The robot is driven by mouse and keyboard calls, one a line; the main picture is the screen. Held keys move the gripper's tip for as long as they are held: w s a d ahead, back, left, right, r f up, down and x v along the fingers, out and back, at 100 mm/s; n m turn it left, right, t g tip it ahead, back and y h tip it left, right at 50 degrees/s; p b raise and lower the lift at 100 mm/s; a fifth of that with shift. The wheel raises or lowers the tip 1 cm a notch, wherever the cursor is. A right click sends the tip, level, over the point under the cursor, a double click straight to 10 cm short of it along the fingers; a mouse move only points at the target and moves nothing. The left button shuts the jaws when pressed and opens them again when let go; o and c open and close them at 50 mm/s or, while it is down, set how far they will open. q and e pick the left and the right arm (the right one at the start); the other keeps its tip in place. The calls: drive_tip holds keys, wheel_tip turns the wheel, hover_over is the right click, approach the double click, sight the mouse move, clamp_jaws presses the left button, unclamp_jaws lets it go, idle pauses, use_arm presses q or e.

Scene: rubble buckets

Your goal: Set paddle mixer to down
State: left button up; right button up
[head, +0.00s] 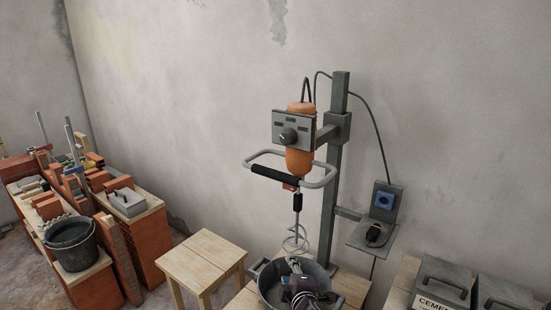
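The paddle mixer (299,160) has an orange body, a grey box with a round knob (288,135) and a looped grey handlebar with a black grip (275,175). It is mounted on a grey upright stand (336,160). Its shaft hangs straight down to a pale spiral paddle (296,240), just above or at the rim of a dark bucket (270,291). I cannot tell whether its tip is inside. My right gripper (304,293) shows at the bottom edge, in front of the bucket, well below the handlebar; its fingers are unclear. My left gripper is out of view.
A bracket shelf (366,240) with a blue socket (385,200) juts right of the stand. A wooden stool (203,257) stands left of the bucket. Grey cement boxes (442,288) sit lower right. Bricks and another bucket (71,243) are at left. The wall is behind.

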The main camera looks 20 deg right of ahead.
wheel_tip(320, 180, up, 19)
drive_tip(key=w+a+n+t+p, duration=0.1)
drive_tip(key=w+n+t+p, duration=0.1)
drive_tip(key=t, duration=0.1)
drive_tip(key=t+p, duration=0.1)
approach(277, 178)
drive_tip(key=w+f, duration=0.1)
drive_tip(key=w, duration=0.2)
drive_tip(key=shift+w+d+r+n+t, duration=0.15)
drive_tip(key=shift+w+n, duration=0.1)
drive_tip(key=shift+w, duration=0.2)
drive_tip(key=shift+w+a+r+n+t, duration=0.15)
drive_tip(key=shift+w+n, duration=0.1)
drive_tip(key=shift+w, duration=0.15)
drive_tip(key=w, duration=0.2)
drive_tip(key=w+p, duration=0.1)
drive_tip(key=w, duration=0.1)
drive_tip(key=w+d+p, duration=0.1)
drive_tip(key=w, duration=0.1)
drive_tip(key=shift+w+f, duration=0.1)
drive_tip(key=shift+w, duration=0.05)
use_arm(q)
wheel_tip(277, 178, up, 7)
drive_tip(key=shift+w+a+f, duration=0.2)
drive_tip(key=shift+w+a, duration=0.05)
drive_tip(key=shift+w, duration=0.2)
use_arm(e)
drive_tip(key=shift+w+f, duration=0.1)
drive_tip(key=shift+w, duration=0.45)
drive_tip(key=shift+c, duration=0.5)
